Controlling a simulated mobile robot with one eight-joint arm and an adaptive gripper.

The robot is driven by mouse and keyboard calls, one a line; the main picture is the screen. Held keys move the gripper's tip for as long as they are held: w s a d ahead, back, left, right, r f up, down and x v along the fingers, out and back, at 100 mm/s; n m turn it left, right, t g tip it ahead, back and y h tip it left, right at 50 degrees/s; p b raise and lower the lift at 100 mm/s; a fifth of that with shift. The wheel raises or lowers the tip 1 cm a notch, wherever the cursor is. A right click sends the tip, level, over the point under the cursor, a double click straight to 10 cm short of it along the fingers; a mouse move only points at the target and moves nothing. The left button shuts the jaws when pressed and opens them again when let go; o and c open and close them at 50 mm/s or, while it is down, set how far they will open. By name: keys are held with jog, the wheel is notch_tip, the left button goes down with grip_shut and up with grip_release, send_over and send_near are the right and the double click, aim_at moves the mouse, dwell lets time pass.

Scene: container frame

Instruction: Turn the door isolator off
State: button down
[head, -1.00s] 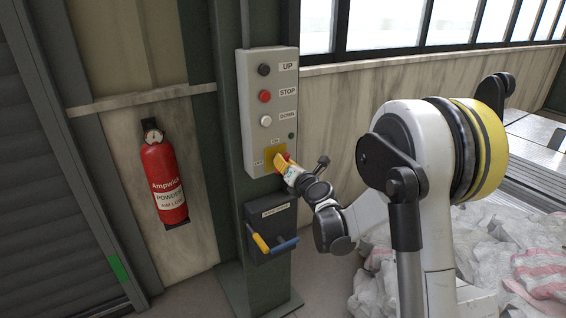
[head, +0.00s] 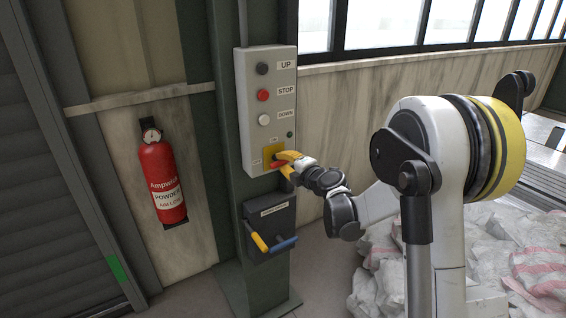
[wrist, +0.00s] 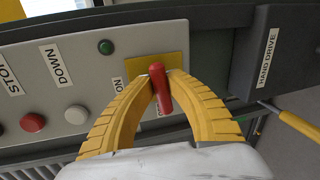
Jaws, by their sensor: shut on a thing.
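The door isolator is a red handle (wrist: 160,88) on a yellow plate (wrist: 173,62), low on a grey control box (head: 268,110). In the wrist view my gripper (wrist: 161,78) has its yellow fingers shut on the red handle, one on each side near its base. In the head view my gripper (head: 281,161) reaches the yellow plate (head: 268,153) from the right and hides part of the handle. An ON label shows beside the plate in the wrist view. An OFF label cannot be read clearly.
Above the isolator are a black UP button (head: 262,68), red STOP button (head: 263,95) and white DOWN button (head: 264,119). A hand drive box (head: 270,222) with yellow and blue handles hangs just below. A fire extinguisher (head: 161,180) hangs to the left; white sacks (head: 500,250) lie at right.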

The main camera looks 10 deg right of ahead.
jog(key=shift+m, duration=0.5)
jog(key=c, duration=1.3)
grip_release()
jog(key=v, duration=1.2)
jog(key=shift+w+d, duration=0.1)
